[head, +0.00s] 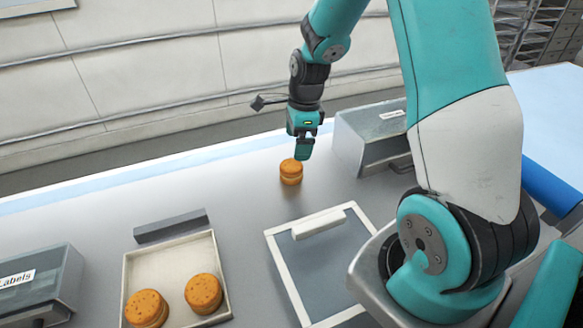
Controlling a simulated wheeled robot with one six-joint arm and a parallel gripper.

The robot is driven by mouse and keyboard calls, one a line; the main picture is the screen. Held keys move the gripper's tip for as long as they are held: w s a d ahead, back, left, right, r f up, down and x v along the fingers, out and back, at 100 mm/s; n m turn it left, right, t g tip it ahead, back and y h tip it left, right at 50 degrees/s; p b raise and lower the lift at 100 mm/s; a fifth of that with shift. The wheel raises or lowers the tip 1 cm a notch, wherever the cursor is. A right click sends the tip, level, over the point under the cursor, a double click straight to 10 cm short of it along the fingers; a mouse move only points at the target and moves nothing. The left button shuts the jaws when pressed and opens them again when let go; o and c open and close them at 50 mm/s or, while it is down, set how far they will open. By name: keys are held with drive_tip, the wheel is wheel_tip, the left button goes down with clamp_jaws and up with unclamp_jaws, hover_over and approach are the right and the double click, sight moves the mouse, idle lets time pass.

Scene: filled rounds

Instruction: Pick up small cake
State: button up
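A small round orange-brown cake (291,172) stands alone on the grey table, near its back edge. Two similar cakes lie in a shallow white tray at the front left, one at the right (204,293) and one at the left (146,309). My gripper (303,156) points down just above and slightly right of the lone cake. I cannot tell whether it touches the cake or how far apart its fingers are.
The white tray (126,272) has a dark grey bar (171,226) behind it. A white-framed panel with a handle (320,224) lies in the middle. Grey boxes stand right of the gripper (372,132) and at the left edge (40,285). The table between the cake and tray is clear.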

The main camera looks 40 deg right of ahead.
sight(292, 164)
drive_tip(key=f, duration=0.3)
drive_tip(key=f+p, duration=0.1)
drive_tip(key=shift+w+a+f, duration=0.15)
drive_tip(key=shift+a+f, duration=0.15)
drive_tip(key=shift+f, duration=0.05)
drive_tip(key=shift+w+a+f+p, duration=0.15)
drive_tip(key=shift+f+p, duration=0.3)
drive_tip(key=shift+f, duration=0.45)
drive_tip(key=shift+w+a+f+p, duration=0.1)
drive_tip(key=shift+f+p, duration=0.35)
drive_tip(key=shift+f, duration=0.4)
drive_tip(key=shift+w+a+f+p, duration=0.15)
drive_tip(key=shift+f+p, duration=0.3)
drive_tip(key=shift+f, duration=0.45)
drive_tip(key=shift+d, duration=0.1)
drive_tip(key=c, duration=0.7)
